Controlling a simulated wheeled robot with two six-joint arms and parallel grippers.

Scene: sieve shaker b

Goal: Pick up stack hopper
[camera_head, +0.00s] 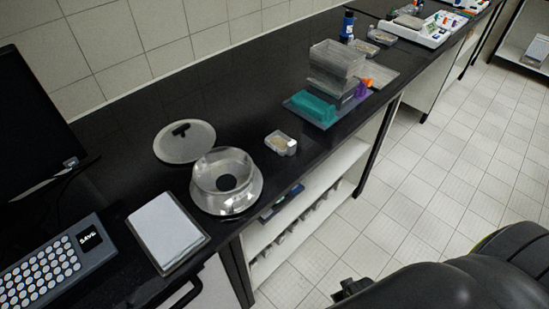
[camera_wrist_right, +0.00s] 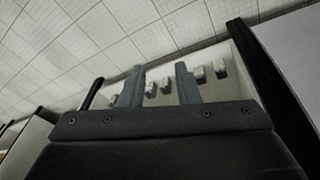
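A clear, open-topped box (camera_head: 338,58), which looks like the stack hopper, stands on the black bench towards the back, on a unit with a teal block (camera_head: 312,107) and purple and orange parts. I cannot tell for sure that it is the hopper, or how it is seated. My right arm is dark and fills the lower right of the head view, over the floor and far from the box. In the right wrist view my right gripper (camera_wrist_right: 159,80) has its two fingers apart with nothing between them. My left gripper is in neither view.
On the bench (camera_head: 120,170) stand a clear round vessel (camera_head: 227,177), a round lid (camera_head: 184,141) with black handle, a small tray (camera_head: 281,143), a white-topped pad (camera_head: 166,231), a keyboard (camera_head: 42,270) and a dark monitor (camera_head: 30,125). A blue bottle (camera_head: 347,26) stands behind the box. Shelves are below.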

